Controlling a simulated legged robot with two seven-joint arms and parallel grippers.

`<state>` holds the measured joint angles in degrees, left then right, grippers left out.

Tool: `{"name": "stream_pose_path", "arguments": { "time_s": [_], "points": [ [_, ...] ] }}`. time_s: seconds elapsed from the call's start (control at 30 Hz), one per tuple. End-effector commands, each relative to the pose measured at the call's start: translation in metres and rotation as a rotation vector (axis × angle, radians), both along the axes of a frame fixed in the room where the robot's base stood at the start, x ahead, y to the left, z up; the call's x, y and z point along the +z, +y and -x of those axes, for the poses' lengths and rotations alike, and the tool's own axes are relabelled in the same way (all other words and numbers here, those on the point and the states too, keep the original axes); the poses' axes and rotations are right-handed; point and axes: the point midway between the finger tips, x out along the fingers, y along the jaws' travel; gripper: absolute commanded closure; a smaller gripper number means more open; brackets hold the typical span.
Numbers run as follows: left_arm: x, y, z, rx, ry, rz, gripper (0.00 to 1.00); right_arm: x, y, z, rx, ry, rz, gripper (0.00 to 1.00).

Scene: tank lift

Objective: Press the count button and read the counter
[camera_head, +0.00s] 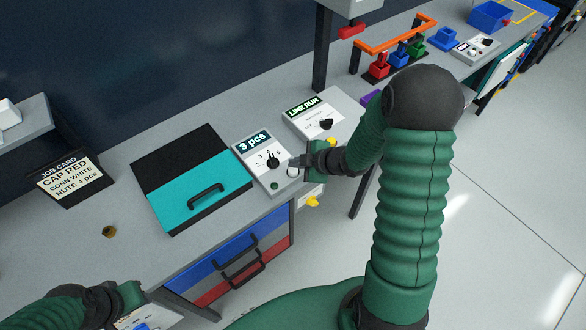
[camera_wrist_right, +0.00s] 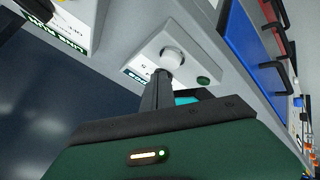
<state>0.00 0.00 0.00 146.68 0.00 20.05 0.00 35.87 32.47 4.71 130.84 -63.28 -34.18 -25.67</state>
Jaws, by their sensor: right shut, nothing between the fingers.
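The counter box (camera_head: 284,187) is a pale box on the bench with a dark display (camera_head: 254,142) reading "3 pcs". It has a black dial knob (camera_head: 273,160), a small green round piece (camera_head: 274,185) and a white round button (camera_head: 293,172). My right gripper (camera_head: 297,161) is shut and empty, its tips at the button. In the right wrist view the fingertips (camera_wrist_right: 162,76) overlap the edge of the white button (camera_wrist_right: 173,58); I cannot tell if they touch. My left gripper (camera_head: 134,296) is low at the left, its fingers unclear.
A "LINE RUN" box (camera_head: 307,112) stands just behind the counter. A teal-and-black case (camera_head: 190,185) lies to its left. A job card (camera_head: 68,178) reads "CAP RED, CONN WHITE, NUTS 4 pcs". A small brown piece (camera_head: 109,231) lies on the bench. Drawers with handles are below.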

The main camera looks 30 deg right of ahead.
Motion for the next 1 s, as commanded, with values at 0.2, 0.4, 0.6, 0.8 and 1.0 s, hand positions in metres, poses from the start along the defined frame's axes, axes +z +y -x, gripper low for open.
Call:
{"name": "stream_pose_path", "arguments": {
  "time_s": [0.2,0.4,0.6,0.8,1.0],
  "points": [
    [0.0000,0.0000,0.0000,0.000,0.000,0.000,0.66,0.0000,0.0000,0.0000,0.000,0.000,0.000,1.00],
    [0.0000,0.0000,0.0000,0.000,0.000,0.000,0.66,0.0000,0.0000,0.0000,0.000,0.000,0.000,1.00],
    [0.0000,0.0000,0.0000,0.000,0.000,0.000,0.66,0.0000,0.0000,0.0000,0.000,0.000,0.000,1.00],
    [-0.0004,0.0000,0.0000,0.000,0.000,0.000,0.66,-0.0005,0.0001,0.0001,0.000,0.000,0.000,1.00],
    [-0.0056,0.0000,0.0000,0.000,0.000,0.000,0.66,-0.0074,0.0009,0.0009,0.000,0.000,0.000,1.00]
  ]
}}
